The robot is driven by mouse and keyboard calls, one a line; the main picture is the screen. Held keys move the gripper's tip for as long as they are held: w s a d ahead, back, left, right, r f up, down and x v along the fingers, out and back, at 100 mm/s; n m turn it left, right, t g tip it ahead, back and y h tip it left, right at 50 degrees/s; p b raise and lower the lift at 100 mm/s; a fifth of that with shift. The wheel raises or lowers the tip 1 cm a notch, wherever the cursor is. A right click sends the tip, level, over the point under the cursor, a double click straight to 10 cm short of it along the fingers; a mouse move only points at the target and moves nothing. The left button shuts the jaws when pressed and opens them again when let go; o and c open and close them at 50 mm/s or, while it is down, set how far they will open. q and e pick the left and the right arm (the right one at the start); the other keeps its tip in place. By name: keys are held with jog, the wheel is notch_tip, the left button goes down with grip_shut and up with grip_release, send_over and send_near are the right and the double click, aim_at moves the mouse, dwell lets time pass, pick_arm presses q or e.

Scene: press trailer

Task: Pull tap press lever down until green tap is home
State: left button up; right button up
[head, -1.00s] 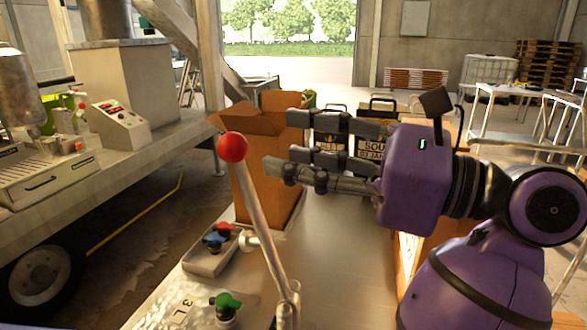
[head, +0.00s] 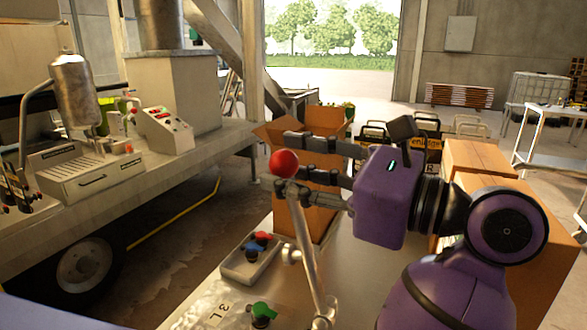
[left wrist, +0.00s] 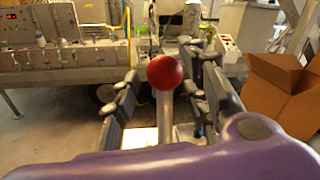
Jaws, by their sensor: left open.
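The tap press lever (head: 305,235) is a metal rod with a red ball knob (head: 284,163) on top, tilted slightly. The green tap (head: 262,310) is low at the front, left of the lever's foot. Whether it touches anything below is unclear. My left gripper (head: 289,166) is open at the knob, fingers above and below it in the head view. In the left wrist view the red knob (left wrist: 165,72) stands between the two spread finger sets, with a gap to the right fingers. My right gripper is not in view.
A grey tray (head: 237,273) with red and blue taps lies behind the green tap. A clear bag marked 3 L (head: 207,314) lies at the front. An open cardboard box (head: 318,215) stands close behind the lever. A trailer counter (head: 150,180) runs along the left.

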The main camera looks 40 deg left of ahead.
pick_arm(q)
grip_shut()
jog(key=shift+f, duration=0.1)
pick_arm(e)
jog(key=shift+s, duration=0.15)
pick_arm(q)
jog(key=shift+a, duration=0.1)
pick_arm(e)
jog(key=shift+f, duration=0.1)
